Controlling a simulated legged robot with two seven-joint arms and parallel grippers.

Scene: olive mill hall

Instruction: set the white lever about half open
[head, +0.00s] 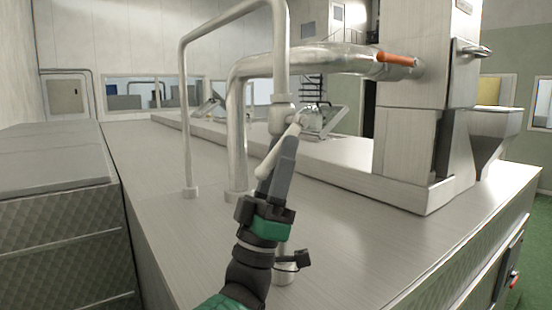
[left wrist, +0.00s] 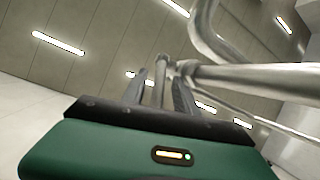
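The white lever (head: 276,152) is a pale bar slanting down and left from a valve (head: 283,115) on the upright steel pipe in the head view. My left gripper (head: 282,160) reaches up to it from below, with its dark fingers beside the lever and partly covering it. In the left wrist view the two fingers (left wrist: 161,80) stand apart, with the pale lever (left wrist: 160,92) between them. Gaps seem to show on both sides of the lever, so the fingers look open around it. My right gripper is in neither view.
The steel worktop (head: 340,230) is mostly clear. A thick bent pipe (head: 236,130) and a thinner pipe frame (head: 186,120) rise just left of my arm. A tall steel cabinet (head: 408,140) with an orange pipe section (head: 397,59) stands at the right.

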